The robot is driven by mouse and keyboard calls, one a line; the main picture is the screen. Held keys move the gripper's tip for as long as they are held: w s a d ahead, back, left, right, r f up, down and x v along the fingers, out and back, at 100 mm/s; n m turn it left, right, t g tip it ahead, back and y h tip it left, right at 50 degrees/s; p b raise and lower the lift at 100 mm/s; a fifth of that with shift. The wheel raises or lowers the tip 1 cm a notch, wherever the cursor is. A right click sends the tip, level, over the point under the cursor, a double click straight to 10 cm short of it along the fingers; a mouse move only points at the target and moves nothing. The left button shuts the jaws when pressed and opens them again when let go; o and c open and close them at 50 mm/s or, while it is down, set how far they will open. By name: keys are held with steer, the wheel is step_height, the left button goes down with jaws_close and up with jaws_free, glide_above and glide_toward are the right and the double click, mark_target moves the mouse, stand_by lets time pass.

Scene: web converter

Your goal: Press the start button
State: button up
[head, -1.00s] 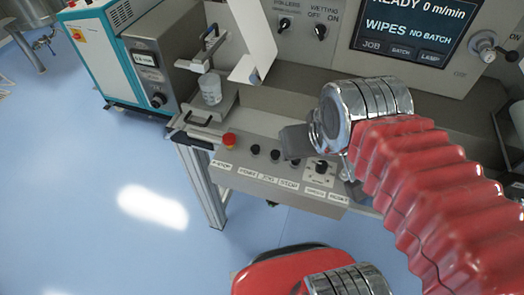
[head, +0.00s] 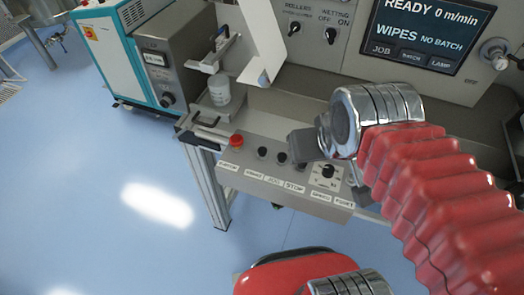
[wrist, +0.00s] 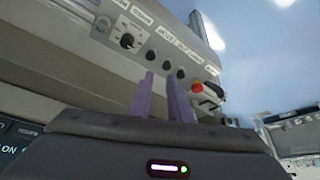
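The control panel (head: 262,180) is a grey sloped box with a row of controls and printed labels. The label beside the red button appears to read START, and the black button (head: 262,153) above it stands just right of the red button (head: 236,141). In the wrist view this black button (wrist: 181,73) is beside the red one (wrist: 197,87). My gripper (head: 296,140) hangs over the right part of the row, right of the start button. Its two purple fingers (wrist: 160,77) stand a little apart, with nothing between them. No contact with a button is visible.
Two more black buttons (head: 282,158) and a speed knob (head: 327,171) lie right of the start button. A screen (head: 428,32) reads "READY 0 m/min". Open blue floor lies left.

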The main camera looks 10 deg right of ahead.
jaws_close()
stand_by(1.2)
